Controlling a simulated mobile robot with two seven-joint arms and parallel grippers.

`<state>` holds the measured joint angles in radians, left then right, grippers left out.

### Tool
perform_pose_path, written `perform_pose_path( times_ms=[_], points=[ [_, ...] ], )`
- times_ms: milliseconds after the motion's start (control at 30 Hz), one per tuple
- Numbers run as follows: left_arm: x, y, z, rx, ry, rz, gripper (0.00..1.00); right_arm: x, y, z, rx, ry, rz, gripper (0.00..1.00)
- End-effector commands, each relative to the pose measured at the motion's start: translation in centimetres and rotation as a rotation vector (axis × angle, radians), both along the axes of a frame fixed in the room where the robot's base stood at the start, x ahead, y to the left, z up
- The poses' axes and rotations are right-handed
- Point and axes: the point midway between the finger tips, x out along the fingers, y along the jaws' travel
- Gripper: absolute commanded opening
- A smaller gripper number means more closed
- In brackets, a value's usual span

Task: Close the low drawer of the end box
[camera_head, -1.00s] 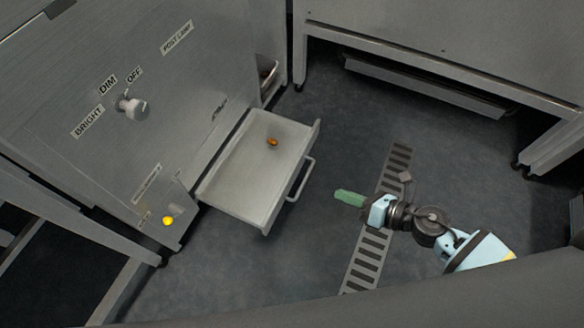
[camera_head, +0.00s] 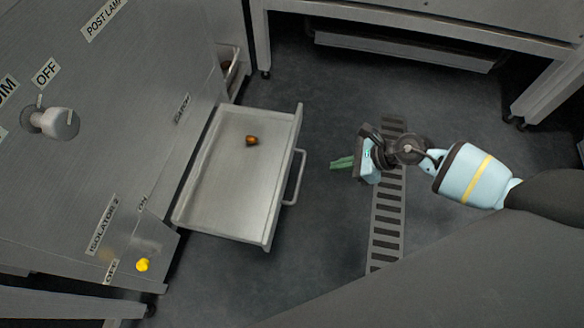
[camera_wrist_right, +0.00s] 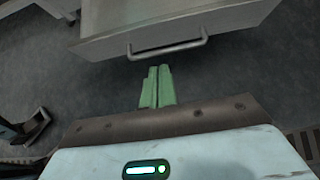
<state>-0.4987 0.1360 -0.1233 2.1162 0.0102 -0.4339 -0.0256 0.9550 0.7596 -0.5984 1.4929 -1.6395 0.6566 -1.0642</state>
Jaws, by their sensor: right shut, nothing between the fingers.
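The low drawer (camera_head: 225,205) of the end box (camera_head: 130,130) is pulled out, with a brown date (camera_head: 251,141) lying in it. Its bar handle (camera_head: 294,178) is on the front face; the drawer front (camera_wrist_right: 180,33) and handle (camera_wrist_right: 168,48) also show in the right wrist view. My right gripper (camera_head: 334,163) has green fingers, shut and empty. It is to the right of the handle, pointing at it, with a gap between. In the wrist view the fingertips (camera_wrist_right: 158,70) appear just below the handle.
The end box carries a knob (camera_head: 58,122) and a yellow switch (camera_head: 142,265). An open bin (camera_head: 236,72) sits beyond the drawer. A steel table (camera_head: 420,25) stands at the back. A slotted floor drain (camera_head: 387,215) runs under my right arm; the floor by the handle is clear.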

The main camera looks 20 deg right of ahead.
Motion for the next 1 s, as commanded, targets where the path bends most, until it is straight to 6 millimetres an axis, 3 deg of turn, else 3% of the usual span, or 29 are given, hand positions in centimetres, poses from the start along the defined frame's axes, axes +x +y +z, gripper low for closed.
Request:
perform_pose_path(
  times_ms=[267,733,1000],
  points=[
    [-0.7,0.0,-0.6,-0.001,0.017,0.0,0.55,0.8,1.2,-1.2,0.004,0.0,-0.001,0.0],
    [-0.8,0.0,-4.0,-0.001,0.038,0.0,0.55,4.3,6.5,-7.0,0.005,0.001,-0.001,0.0],
    [-0.4,0.0,-4.6,-0.001,0.033,0.0,0.55,6.1,9.1,-6.7,0.003,-0.001,0.0,0.0]
  ],
)
